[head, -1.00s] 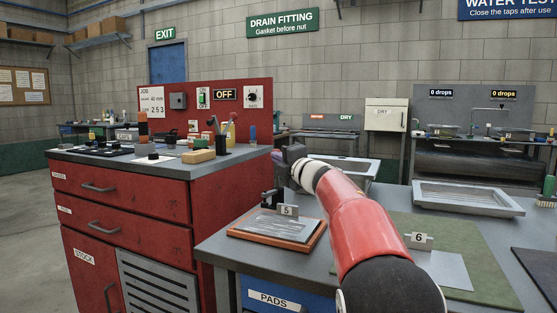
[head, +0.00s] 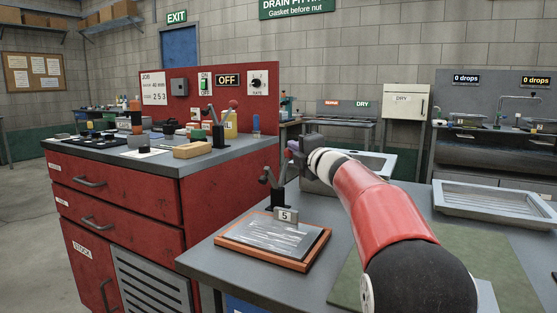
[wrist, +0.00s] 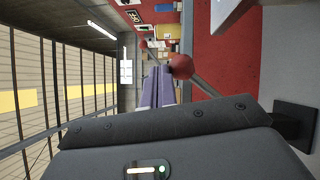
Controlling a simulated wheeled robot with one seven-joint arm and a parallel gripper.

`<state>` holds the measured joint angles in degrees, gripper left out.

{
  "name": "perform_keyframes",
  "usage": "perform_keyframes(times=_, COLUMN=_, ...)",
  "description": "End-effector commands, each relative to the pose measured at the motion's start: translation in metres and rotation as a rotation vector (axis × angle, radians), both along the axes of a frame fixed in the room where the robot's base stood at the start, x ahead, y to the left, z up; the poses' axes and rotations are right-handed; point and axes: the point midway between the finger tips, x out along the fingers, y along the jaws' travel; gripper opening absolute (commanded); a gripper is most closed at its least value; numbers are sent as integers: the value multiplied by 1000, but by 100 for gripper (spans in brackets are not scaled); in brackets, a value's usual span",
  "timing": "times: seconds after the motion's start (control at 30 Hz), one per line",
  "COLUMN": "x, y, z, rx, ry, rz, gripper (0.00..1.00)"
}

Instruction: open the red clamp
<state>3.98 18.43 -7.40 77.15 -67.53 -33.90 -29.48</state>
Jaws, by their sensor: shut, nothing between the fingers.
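A red ball knob (wrist: 180,66) on a thin grey rod shows close up in the wrist view, just beyond and right of my gripper's fingers (wrist: 156,84). The rod runs down right, towards a dark block. A smaller reddish knob (wrist: 143,43) shows farther off. In the head view, a dark lever clamp (head: 278,198) stands at the back of the tray marked 5. My gripper (head: 296,152) is above and behind it, shut and empty. I cannot tell for sure whether the gripper touches the knob. The clamp's upper part is partly unclear against the gripper.
An orange-edged tray (head: 232,243) with a grey plate lies on the grey bench. A basin (head: 380,166) is behind my arm, a metal tray (head: 440,200) at the right. The red cabinet (head: 130,213) on the left carries another dark lever clamp (head: 218,134), bottles and a yellow block (head: 193,151).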

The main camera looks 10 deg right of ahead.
Motion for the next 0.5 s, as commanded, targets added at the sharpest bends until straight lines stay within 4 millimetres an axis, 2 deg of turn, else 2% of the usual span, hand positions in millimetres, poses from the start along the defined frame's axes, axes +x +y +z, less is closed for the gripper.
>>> perform_keyframes(times=0.5, x=5, y=-4, z=-9, rx=0, ry=1, rz=0, gripper=0)
